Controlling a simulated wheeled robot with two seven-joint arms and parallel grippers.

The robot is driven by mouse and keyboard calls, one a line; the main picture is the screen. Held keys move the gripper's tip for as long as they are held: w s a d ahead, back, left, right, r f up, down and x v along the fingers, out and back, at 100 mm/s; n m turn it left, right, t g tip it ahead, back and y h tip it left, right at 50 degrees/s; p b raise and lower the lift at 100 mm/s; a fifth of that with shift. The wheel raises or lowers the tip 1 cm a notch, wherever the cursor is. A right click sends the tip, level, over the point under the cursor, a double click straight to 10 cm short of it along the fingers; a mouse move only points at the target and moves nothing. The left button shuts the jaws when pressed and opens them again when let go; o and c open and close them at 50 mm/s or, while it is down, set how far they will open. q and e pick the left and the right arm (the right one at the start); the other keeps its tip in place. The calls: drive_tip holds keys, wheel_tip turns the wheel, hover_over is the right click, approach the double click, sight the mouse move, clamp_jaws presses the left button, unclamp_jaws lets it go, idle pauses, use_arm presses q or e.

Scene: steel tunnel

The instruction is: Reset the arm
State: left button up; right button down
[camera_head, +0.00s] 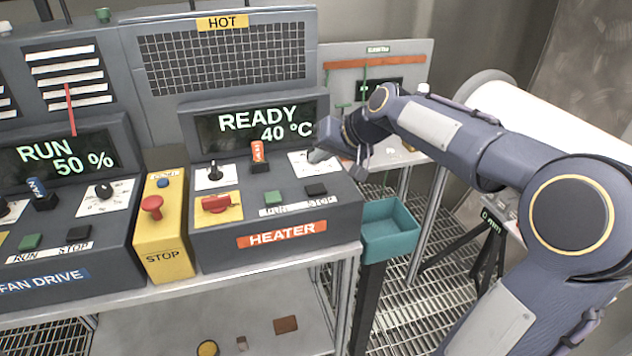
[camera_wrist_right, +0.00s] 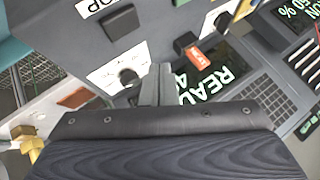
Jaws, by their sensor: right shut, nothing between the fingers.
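My right arm comes in from the right in the head view, and its gripper (camera_head: 318,154) is over the right end of the heater panel (camera_head: 345,205). In the right wrist view the two fingers (camera_wrist_right: 156,84) are together with nothing between them. They are beside a dark round knob (camera_wrist_right: 128,77) on a white dial plate (camera_head: 300,158). I cannot tell whether they touch it. The heater display (camera_head: 262,124) reads READY 40 °C. My left gripper is not in view.
An orange-tipped lever (camera_head: 258,153), a red rotary switch (camera_head: 216,203) and the green (camera_head: 274,198) and black (camera_head: 316,189) buttons are close by. A yellow STOP box (camera_head: 160,225) stands left of the heater. A teal bin (camera_head: 390,230) hangs at the bench's right end.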

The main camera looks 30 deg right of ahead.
drive_tip(key=shift+f, duration=0.1)
idle(0.6)
drive_tip(key=s+a+f+n+g, duration=0.1)
drive_tip(key=s+a+f, duration=0.3)
drive_tip(key=s, duration=0.5)
drive_tip(key=s+a+f+n+g, duration=0.1)
drive_tip(key=s+a+f, duration=0.3)
drive_tip(key=s, duration=0.5)
drive_tip(key=s+a+f+n+g, duration=0.1)
drive_tip(key=s+a+f, duration=0.3)
drive_tip(key=s, duration=0.6)
drive_tip(key=c, duration=2.1)
unclamp_jaws()
